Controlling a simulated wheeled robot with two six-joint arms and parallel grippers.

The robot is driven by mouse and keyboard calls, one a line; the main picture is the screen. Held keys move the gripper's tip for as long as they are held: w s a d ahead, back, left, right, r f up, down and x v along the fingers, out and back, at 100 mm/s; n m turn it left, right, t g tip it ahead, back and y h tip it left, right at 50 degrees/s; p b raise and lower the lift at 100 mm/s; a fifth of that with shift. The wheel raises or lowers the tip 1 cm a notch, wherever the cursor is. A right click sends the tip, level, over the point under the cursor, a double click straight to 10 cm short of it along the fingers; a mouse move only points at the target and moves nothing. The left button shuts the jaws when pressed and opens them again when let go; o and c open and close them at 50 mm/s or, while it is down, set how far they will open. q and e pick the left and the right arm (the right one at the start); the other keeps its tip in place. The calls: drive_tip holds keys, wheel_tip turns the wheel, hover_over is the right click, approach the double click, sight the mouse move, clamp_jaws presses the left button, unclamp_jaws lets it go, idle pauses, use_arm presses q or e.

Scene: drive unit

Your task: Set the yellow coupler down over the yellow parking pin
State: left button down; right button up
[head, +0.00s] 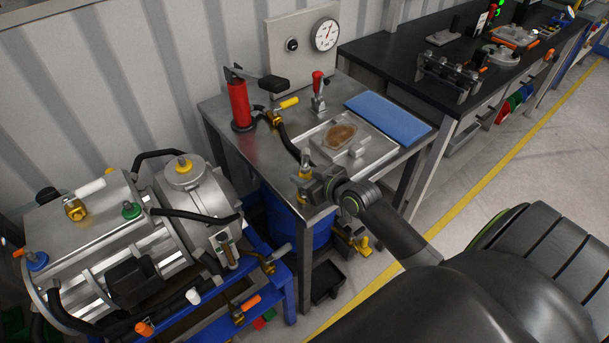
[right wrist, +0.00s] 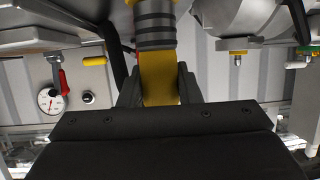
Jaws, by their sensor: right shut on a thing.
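My right gripper (head: 308,180) is shut on the yellow coupler (head: 305,158), at the near left corner of the steel table. In the right wrist view the coupler's yellow body (right wrist: 159,82) sits between the two dark fingers, with a ribbed dark collar (right wrist: 155,28) joined to it. A black hose (head: 289,143) runs from the coupler back toward the red pump. A small yellow part shows just below my gripper; I cannot tell whether it is the coupler's lower end or the parking pin. No parking pin is clearly made out. My left gripper is out of view.
The steel table (head: 216,112) carries a red pump cylinder (head: 239,103), a red-handled clamp (head: 318,92), a tray with a brown part (head: 340,136) and a blue mat (head: 388,118). The drive unit (head: 100,230) stands at left, with a yellow-ringed port (head: 183,164) on top.

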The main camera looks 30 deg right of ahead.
drive_tip(key=o, duration=1.2)
drive_tip(key=v, duration=1.7)
drive_tip(key=shift+s+r+p, duration=0.15)
drive_tip(key=shift+s+p, duration=0.1)
drive_tip(key=shift+p, duration=0.1)
